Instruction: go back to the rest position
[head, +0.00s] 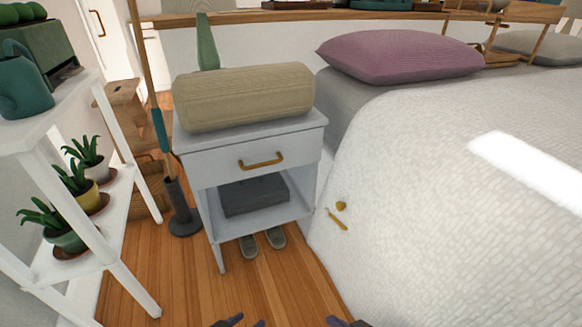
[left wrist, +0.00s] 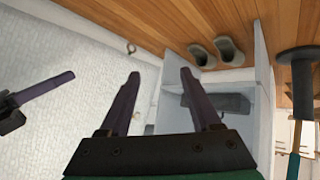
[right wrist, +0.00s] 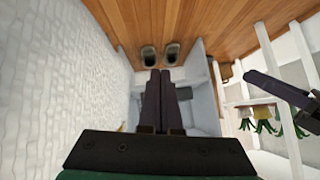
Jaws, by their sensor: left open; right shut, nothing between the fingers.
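My left gripper (head: 248,321) shows at the bottom edge of the head view. In the left wrist view its two dark fingers (left wrist: 160,75) are spread apart with nothing between them. My right gripper (head: 346,321) is at the bottom edge, right of the left one. In the right wrist view its fingers (right wrist: 162,75) are together and hold nothing. Both grippers are in front of the white nightstand (head: 222,163), apart from it. The nightstand has a drawer with a brass handle (head: 261,161) and an open shelf holding a dark grey box (head: 255,194).
A beige ribbed cushion (head: 245,95) lies on the nightstand. Grey shoes (head: 262,241) are beneath it. A bed (head: 440,190) fills the right, with small brass-coloured pieces (head: 338,217) at its side. A white plant shelf (head: 119,195) stands left. Wooden floor (head: 185,285) is clear between.

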